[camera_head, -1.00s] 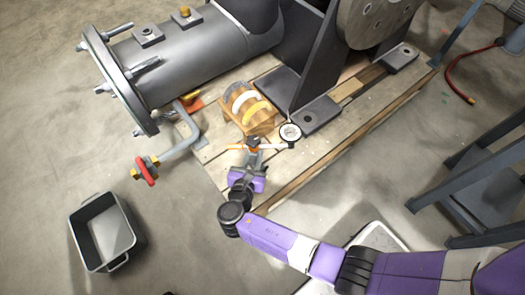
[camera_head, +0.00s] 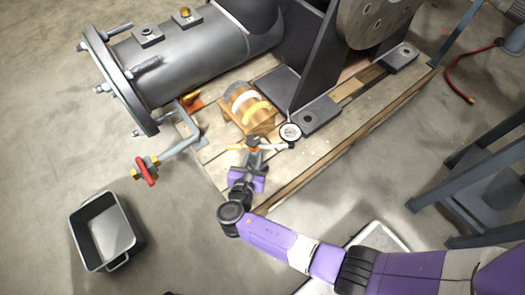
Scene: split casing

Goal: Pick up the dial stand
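The dial stand shows as a round white dial with a dark rim (camera_head: 290,132) on the wooden pallet, beside the black foot plate. A thin pale and orange bar lies just below and left of the dial, at the end of my gripper. My gripper (camera_head: 254,151) reaches over the near edge of the pallet, its tip close to the left of the dial. The fingers are small and overlap the bar. I cannot tell whether they are open or shut, or whether they touch the stand. The stand's base is hard to make out.
A wooden cradle with white and yellow rings (camera_head: 246,105) sits just behind my gripper. The grey cylinder casing (camera_head: 195,60) and black bracket (camera_head: 312,65) stand behind. A pipe with a red valve handle (camera_head: 146,171) juts left. A grey bin (camera_head: 104,232) stands on the floor.

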